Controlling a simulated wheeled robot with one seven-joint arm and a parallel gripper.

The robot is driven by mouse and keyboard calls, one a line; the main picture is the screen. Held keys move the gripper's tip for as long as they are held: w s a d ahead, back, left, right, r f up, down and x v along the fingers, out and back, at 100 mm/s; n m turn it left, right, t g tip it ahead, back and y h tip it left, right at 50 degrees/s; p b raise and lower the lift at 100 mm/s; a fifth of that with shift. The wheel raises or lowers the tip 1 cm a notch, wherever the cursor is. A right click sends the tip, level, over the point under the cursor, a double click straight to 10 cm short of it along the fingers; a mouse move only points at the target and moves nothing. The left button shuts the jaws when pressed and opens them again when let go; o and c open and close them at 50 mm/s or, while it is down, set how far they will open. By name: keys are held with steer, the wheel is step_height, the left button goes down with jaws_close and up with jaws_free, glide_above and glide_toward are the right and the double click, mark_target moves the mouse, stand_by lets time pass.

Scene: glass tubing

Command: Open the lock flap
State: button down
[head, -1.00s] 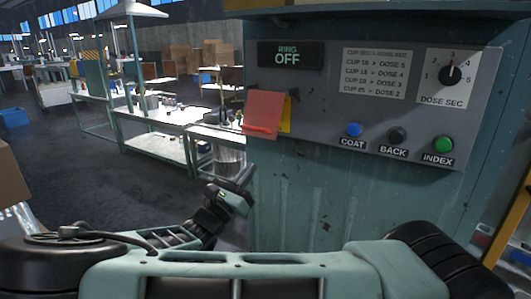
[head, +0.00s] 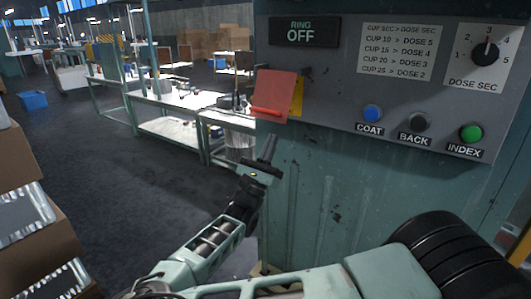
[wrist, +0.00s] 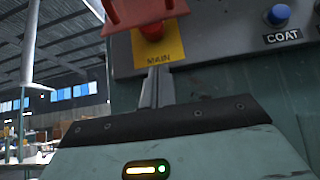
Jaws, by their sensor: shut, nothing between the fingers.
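The lock flap is a red plate (head: 273,95) at the left end of the grey control panel. It hangs tilted over a yellow plate (head: 298,98). In the wrist view the red flap (wrist: 146,10) shows at the top, with a red knob-like part below it and the yellow plate (wrist: 152,48) marked "MAIN". My gripper (head: 268,147) is shut and empty, pointing up just below the flap and apart from it. In the wrist view its fingers (wrist: 157,78) appear just below the yellow plate; whether they touch it I cannot tell.
The panel (head: 335,80) carries a blue COAT button (head: 372,113), a black BACK button (head: 420,122), a green INDEX button (head: 470,133) and a dose dial (head: 486,52). The display (head: 305,32) reads "RING OFF". Cardboard boxes (head: 20,165) stand at the left. Open floor lies left of the cabinet.

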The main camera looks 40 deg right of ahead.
steer(key=r+p, duration=0.2)
steer(key=r, duration=0.2)
steer(key=shift+s+a+r+p, duration=0.15)
steer(key=shift+a+r+p, duration=0.2)
steer(key=shift+r+p, duration=0.05)
